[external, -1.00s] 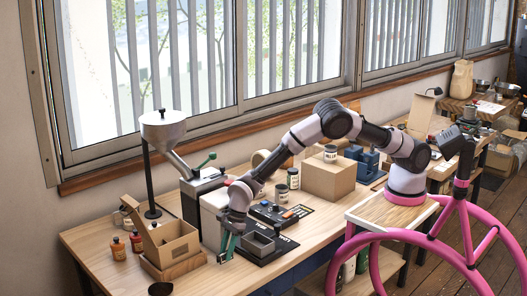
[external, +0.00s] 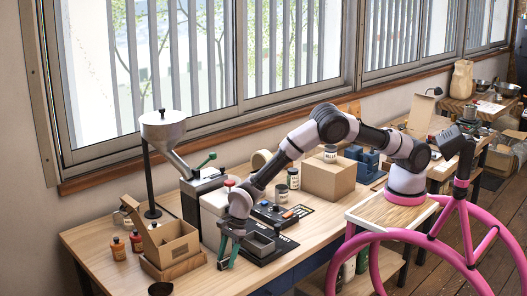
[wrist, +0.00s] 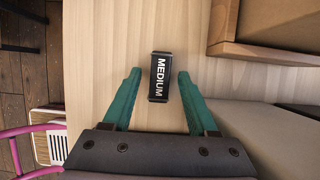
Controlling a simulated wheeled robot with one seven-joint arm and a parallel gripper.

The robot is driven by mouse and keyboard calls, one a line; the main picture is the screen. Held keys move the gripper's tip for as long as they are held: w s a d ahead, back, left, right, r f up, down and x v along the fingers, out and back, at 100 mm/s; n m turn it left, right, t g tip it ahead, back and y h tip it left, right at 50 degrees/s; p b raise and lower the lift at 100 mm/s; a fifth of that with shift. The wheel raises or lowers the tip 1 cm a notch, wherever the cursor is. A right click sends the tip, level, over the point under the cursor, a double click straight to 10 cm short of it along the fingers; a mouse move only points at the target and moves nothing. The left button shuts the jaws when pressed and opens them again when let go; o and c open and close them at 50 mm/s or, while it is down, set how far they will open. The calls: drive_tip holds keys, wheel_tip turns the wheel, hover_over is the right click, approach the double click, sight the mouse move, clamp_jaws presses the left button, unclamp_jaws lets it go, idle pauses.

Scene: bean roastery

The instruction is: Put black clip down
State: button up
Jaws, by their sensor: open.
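The black clip (wrist: 160,77), marked MEDIUM in white, shows in the wrist view against the pale wooden tabletop (wrist: 105,40). It appears to lie on the wood. My gripper (wrist: 160,76) is open, with one teal finger on each side of the clip and a visible gap on both sides. In the external view my gripper (external: 227,263) points down at the bench's front part, between the cardboard box and the black tray. The clip cannot be made out there.
An open cardboard box (external: 178,245) on a wooden base (external: 172,268) stands to the left. A black tray (external: 283,243) with a grey bin lies to the right. A grey-white machine (external: 212,210) stands behind. The bench's front edge is close; bare wood lies around the clip.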

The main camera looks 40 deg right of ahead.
drive_tip(key=v, duration=1.2)
